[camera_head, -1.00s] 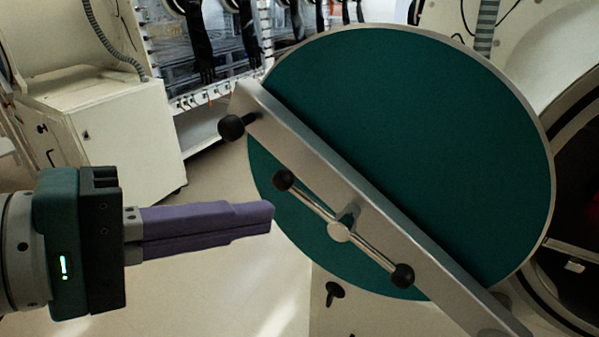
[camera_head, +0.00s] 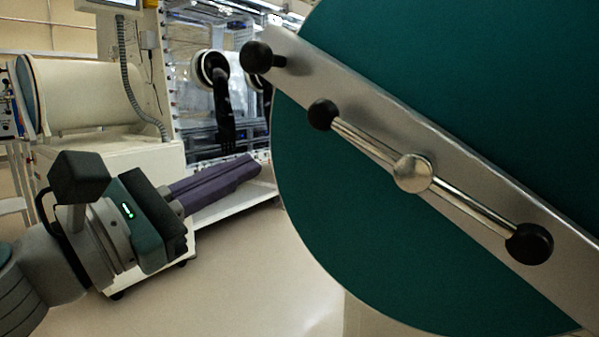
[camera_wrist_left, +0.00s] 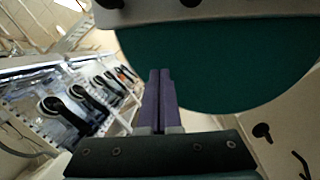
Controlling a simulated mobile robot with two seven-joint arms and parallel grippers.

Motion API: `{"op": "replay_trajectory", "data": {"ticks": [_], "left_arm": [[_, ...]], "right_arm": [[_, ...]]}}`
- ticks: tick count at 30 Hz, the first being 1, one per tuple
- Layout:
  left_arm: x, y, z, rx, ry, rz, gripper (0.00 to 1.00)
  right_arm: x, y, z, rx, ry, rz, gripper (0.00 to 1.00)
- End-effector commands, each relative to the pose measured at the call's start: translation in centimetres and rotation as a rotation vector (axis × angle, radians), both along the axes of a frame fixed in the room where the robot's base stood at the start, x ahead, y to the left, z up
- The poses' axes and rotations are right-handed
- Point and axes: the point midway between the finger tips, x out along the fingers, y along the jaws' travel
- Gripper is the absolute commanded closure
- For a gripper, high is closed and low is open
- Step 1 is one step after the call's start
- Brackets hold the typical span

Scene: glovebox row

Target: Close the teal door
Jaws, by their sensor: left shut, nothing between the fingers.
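The teal door (camera_head: 340,215) is a large round panel that stands open and fills the right of the head view. A grey metal bar (camera_head: 470,165) crosses it diagonally, with a black knob (camera_head: 257,57) at its upper end. A silver spindle handle (camera_head: 413,173) with black ball ends sits on the bar. My left gripper (camera_head: 258,165) has purple fingers that are shut and empty, to the left of the door and apart from it in the head view. In the left wrist view the fingers (camera_wrist_left: 160,75) point toward the door's teal face (camera_wrist_left: 215,65). My right gripper is not in view.
A white cabinet (camera_head: 110,150) stands behind my left arm. Glovebox windows with black gloves (camera_head: 222,100) line the back. The pale floor (camera_head: 255,270) between the cabinet and the door is clear. The port that the door belongs to is out of view now.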

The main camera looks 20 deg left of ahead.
Motion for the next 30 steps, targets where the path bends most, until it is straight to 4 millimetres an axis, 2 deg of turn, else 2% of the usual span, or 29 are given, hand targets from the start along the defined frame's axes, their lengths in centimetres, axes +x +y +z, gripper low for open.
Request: {"op": "replay_trajectory", "data": {"ticks": [3, 9, 11, 15, 30], "left_arm": [[2.4, -1.2, 0.8, -0.001, -0.003, -0.001, 1.00], [6.0, -3.1, 1.6, 0.000, -0.003, -0.001, 1.00], [5.5, -3.7, 3.2, 0.004, -0.001, -0.002, 1.00], [5.1, -4.5, 4.4, 0.004, 0.000, -0.002, 1.00], [4.9, -4.9, 4.8, 0.003, -0.001, -0.001, 1.00]], "right_arm": [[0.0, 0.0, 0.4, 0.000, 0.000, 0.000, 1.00], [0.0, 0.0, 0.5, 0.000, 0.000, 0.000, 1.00], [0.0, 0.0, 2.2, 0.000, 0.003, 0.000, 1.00], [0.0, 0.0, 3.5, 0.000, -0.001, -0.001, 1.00], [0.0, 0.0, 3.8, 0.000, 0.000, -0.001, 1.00]]}}
